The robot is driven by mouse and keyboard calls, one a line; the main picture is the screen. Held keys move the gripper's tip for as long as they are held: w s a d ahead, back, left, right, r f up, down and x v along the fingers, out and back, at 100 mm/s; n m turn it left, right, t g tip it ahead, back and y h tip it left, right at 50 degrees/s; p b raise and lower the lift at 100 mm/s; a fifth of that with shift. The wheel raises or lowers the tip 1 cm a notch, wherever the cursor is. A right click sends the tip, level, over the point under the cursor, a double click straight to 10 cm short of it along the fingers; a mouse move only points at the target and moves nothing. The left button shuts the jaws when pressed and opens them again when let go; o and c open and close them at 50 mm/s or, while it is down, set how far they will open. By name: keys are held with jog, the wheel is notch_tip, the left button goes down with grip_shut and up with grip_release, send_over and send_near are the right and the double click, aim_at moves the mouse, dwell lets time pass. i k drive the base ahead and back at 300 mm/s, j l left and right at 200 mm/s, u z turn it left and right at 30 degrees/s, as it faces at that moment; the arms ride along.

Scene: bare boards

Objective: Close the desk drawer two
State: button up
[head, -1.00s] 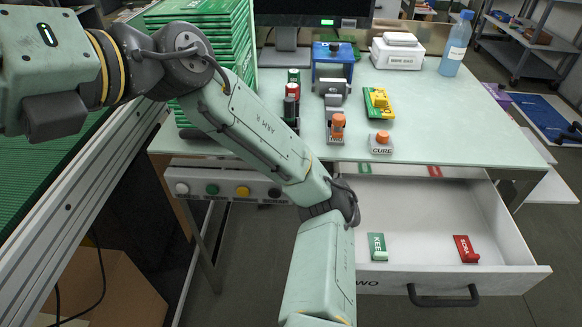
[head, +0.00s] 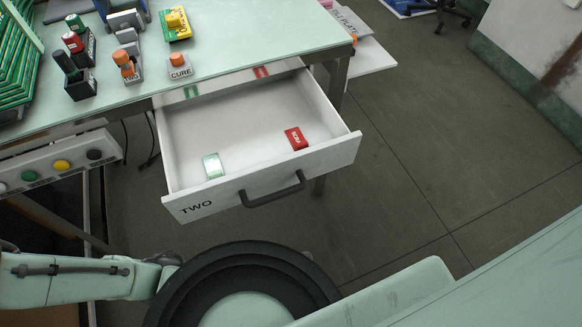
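The desk drawer labelled TWO (head: 228,200) is pulled open below the right part of the desk (head: 227,82). Its white front has a dark bar handle (head: 273,190) facing me.
On the desk stand an orange-topped CURE block (head: 180,66), a yellow and green block (head: 175,24) and several stamp-like items at the left. A button panel (head: 60,163) hangs left of the drawer. Open floor (head: 440,150) lies to the right.

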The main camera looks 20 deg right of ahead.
aim_at(246, 124)
jog(key=l, duration=0.4)
jog(key=l+u, duration=0.55)
jog(key=u, duration=0.15)
jog(key=k+l+u, duration=0.1)
jog(key=l+u, duration=0.25)
jog(key=k+l, duration=0.15)
jog(key=l, duration=0.2)
jog(key=k+l+u, duration=0.1)
jog(key=l, duration=0.25)
jog(key=k+l, duration=0.2)
jog(key=l, duration=0.15)
jog(key=k+l+u, duration=0.1)
jog(key=l, duration=0.2)
